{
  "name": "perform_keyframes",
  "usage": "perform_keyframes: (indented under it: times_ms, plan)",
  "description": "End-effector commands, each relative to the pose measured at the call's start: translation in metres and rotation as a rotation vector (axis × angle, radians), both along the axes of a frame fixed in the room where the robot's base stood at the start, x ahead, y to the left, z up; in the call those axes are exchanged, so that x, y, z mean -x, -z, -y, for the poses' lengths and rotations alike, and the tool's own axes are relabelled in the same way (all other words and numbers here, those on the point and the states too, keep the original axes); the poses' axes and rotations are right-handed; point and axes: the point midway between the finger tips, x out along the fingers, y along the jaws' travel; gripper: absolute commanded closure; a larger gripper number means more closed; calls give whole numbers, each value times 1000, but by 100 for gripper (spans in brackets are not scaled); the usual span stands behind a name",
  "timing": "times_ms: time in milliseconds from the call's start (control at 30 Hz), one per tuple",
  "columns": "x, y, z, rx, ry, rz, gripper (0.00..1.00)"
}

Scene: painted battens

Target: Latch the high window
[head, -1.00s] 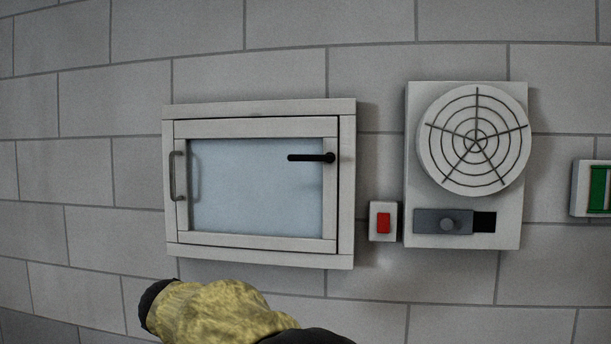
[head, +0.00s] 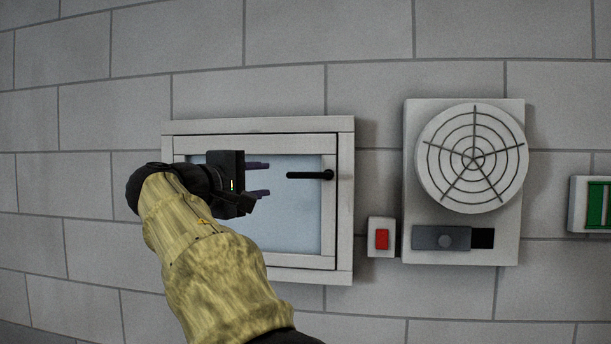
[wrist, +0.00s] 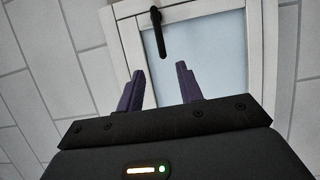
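The high window (head: 345,200) is a white-framed pane on the block wall, and its sash sits closed in the frame. Its black lever handle (head: 308,175) is on the right stile and lies horizontal, pointing left over the pane. The lever also shows in the wrist view (wrist: 160,35), beyond the fingertips. My gripper (head: 264,179) is in front of the pane, left of the lever and apart from it. Its two purple fingers are spread with nothing between them, as the wrist view (wrist: 160,76) also shows. My arm hides the window's left side and its grey pull handle.
A red switch (head: 381,239) on a white plate is right of the window. Beyond it is a panel with a round vent (head: 472,158) and a grey slider (head: 441,238). A green-and-white box (head: 598,204) is at the far right. The wall around is bare.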

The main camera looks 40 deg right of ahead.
Motion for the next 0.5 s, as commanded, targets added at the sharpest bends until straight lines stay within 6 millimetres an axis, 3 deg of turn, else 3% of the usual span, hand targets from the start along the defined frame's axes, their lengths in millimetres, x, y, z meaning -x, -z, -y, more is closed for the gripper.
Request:
perform_keyframes:
  times_ms: [500]
  plan:
    - [-24,-4,76,-2,3,-3,64]
